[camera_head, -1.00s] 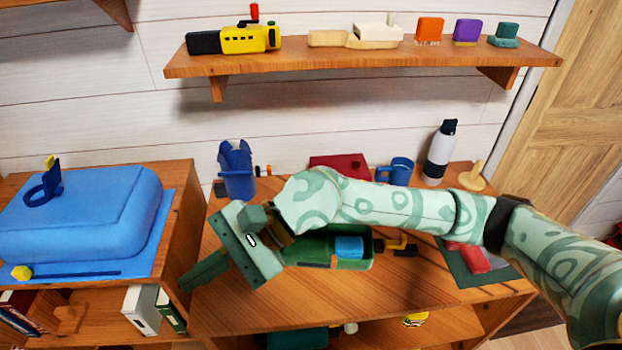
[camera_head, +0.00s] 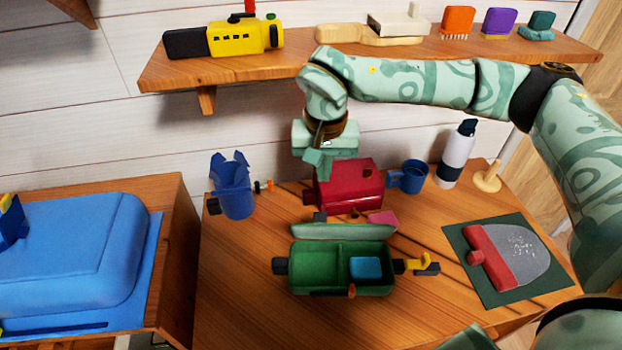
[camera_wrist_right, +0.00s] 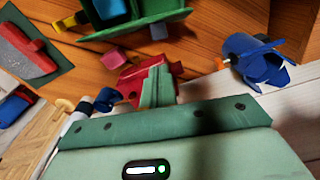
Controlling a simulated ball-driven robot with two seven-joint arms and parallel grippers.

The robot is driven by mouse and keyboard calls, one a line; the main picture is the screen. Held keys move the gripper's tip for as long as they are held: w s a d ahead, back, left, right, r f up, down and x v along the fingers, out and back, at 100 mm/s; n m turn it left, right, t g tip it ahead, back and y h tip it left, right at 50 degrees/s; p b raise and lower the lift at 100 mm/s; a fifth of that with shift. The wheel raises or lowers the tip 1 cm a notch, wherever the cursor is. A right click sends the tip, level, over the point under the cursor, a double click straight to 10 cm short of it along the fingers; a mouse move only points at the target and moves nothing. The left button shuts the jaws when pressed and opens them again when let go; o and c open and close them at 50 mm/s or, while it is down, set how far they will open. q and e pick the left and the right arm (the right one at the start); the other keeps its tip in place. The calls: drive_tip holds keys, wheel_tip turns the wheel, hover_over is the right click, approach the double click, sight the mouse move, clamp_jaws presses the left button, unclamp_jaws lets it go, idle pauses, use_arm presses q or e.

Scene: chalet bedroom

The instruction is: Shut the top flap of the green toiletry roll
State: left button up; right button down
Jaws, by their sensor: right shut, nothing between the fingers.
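The green toiletry roll (camera_head: 318,268) lies on the wooden desk as an open tray with two compartments. A blue block (camera_head: 366,268) sits in its right compartment. Its top flap (camera_head: 343,232) stands raised along the back edge. My right gripper (camera_head: 318,163) is shut and empty, pointing down above and behind the flap, in front of the red box (camera_head: 348,188) in the picture. In the right wrist view the closed fingers (camera_wrist_right: 158,82) overlap the red box, and part of the green roll (camera_wrist_right: 120,14) shows at the top. My left gripper is out of view.
A blue cup-like holder (camera_head: 233,190), a blue mug (camera_head: 407,177) and a bottle (camera_head: 456,155) stand along the back. A red and grey brush-like item (camera_head: 492,257) lies on a dark mat at right. The shelf (camera_head: 290,68) hangs above. The desk's front left is clear.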

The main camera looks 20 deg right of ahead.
sight(342, 225)
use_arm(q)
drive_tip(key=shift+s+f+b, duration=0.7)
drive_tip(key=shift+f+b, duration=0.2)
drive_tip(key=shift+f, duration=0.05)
use_arm(e)
wheel_tip(342, 225, down, 10)
drive_tip(key=shift+w+d, duration=0.2)
drive_tip(key=shift+w, duration=0.25)
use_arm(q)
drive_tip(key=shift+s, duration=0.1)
use_arm(e)
drive_tip(key=shift+r, duration=0.1)
